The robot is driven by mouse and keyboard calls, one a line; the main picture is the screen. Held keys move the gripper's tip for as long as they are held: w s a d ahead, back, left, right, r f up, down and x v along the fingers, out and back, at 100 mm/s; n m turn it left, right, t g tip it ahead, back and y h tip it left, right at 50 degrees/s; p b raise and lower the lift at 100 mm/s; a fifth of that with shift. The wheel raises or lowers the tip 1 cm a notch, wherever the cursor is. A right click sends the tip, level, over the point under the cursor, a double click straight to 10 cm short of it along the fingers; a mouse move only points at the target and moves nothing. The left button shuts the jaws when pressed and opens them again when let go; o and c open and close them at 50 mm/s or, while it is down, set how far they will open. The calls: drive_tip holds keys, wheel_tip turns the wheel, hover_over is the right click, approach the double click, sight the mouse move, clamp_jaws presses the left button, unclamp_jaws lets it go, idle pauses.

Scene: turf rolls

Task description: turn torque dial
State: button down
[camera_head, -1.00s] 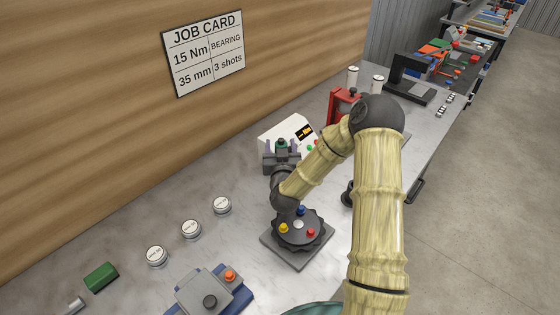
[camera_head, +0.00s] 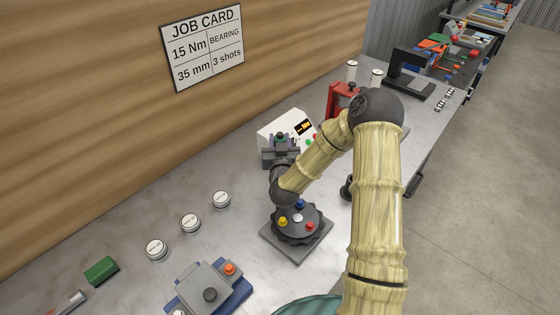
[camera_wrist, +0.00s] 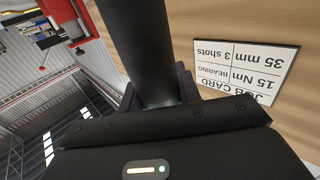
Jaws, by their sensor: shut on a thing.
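A white box (camera_head: 271,131) with a lit yellow readout (camera_head: 304,127) stands against the wooden wall. Green and red buttons show on its face. My gripper (camera_head: 281,141) is in front of the left part of this face, fingers pointing up towards it. A small green-topped dark thing shows between the fingers. In the wrist view, my gripper (camera_wrist: 158,100) is shut on a dark cylinder (camera_wrist: 150,45) that runs up out of the picture. No dial can be made out clearly. I cannot tell whether the dark cylinder is part of the box.
A black toothed disc (camera_head: 316,232) with coloured knobs sits below my gripper. Several white round pots (camera_head: 190,222), a green block (camera_head: 102,270) and a blue-grey fixture (camera_head: 211,287) lie to the left. A red press (camera_head: 334,101) stands behind my arm. The job card (camera_head: 203,47) hangs above.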

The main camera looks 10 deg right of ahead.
drive_tip(key=shift+r, duration=0.15)
wheel_tip(320, 180, up, 10)
drive_tip(key=b, duration=0.2)
idle(0.5)
idle(0.5)
